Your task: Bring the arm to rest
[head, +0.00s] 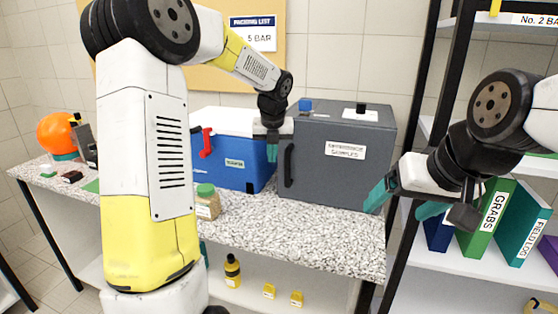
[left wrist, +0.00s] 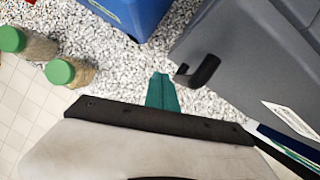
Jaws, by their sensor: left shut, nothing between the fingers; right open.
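My left gripper (head: 272,150) is shut and empty. It hangs above the speckled counter (head: 330,225), in front of the blue cooler box and just left of the grey cabinet's handle. In the left wrist view its teal fingertips (left wrist: 162,92) are together over bare counter, apart from the handle. My right gripper (head: 405,198) is open and empty, at the right, in front of the shelf rack and beyond the counter's right end.
The grey cabinet (head: 340,185) and blue cooler box (head: 222,165) with a white lid stand at the back of the counter. A green-lidded jar (head: 207,203) stands near the front edge; two jars show in the left wrist view (left wrist: 72,74). Binders (head: 487,220) fill the right shelf.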

